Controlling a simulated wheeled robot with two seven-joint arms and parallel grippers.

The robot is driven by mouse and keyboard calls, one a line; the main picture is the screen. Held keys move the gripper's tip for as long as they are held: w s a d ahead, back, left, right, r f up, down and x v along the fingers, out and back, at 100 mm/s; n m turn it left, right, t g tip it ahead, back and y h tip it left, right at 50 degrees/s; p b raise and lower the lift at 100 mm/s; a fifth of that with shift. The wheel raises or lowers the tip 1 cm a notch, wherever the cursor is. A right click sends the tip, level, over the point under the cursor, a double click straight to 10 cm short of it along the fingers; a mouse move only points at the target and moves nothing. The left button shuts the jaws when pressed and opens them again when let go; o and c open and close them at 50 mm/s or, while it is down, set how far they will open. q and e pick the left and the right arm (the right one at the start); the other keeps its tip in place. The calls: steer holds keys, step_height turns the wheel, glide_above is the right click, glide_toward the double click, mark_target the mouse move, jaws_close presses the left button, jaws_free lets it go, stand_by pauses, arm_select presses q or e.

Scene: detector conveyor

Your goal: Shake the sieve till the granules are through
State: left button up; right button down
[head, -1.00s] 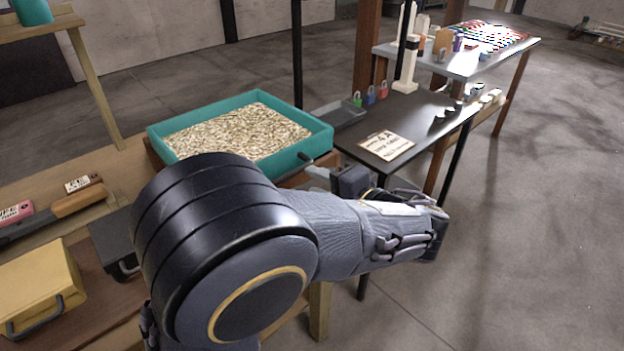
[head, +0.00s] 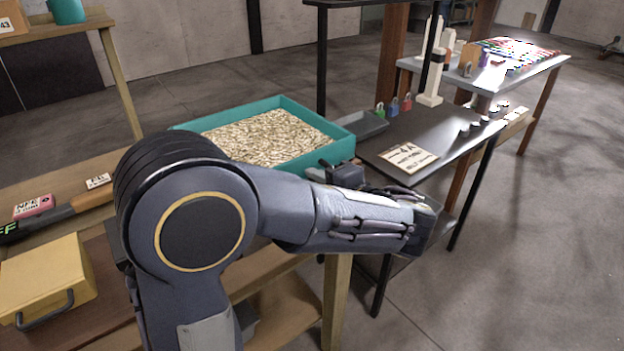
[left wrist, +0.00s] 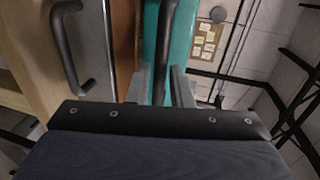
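The sieve (head: 343,139) is a teal, box-shaped frame on the wooden bench. It is filled with pale tan granules (head: 265,137). My left gripper (head: 318,173) is at the sieve's near right corner, partly hidden by my own wrist and forearm in the head view. In the left wrist view, a dark bar handle (left wrist: 165,35) stands in front of the sieve's teal wall (left wrist: 181,40). The two grey fingers of the left gripper (left wrist: 160,88) are apart, on either side of the handle's line, with teal showing between. My right gripper is not in view.
A yellow case (head: 45,275) lies on the bench at left. A grey tray (head: 368,126) is beyond the sieve. Another dark handle (left wrist: 62,45) shows in the left wrist view.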

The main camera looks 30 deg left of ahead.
mark_target(300, 167)
arm_select(q)
steer(key=shift+x, duration=1.05)
steer(key=shift+c, duration=0.3)
jaws_close()
steer(key=x, duration=0.3)
steer(key=r+b+x, duration=0.1)
steer(key=x, duration=0.2)
steer(key=shift+a+r, duration=0.1)
steer(key=shift+r, duration=0.1)
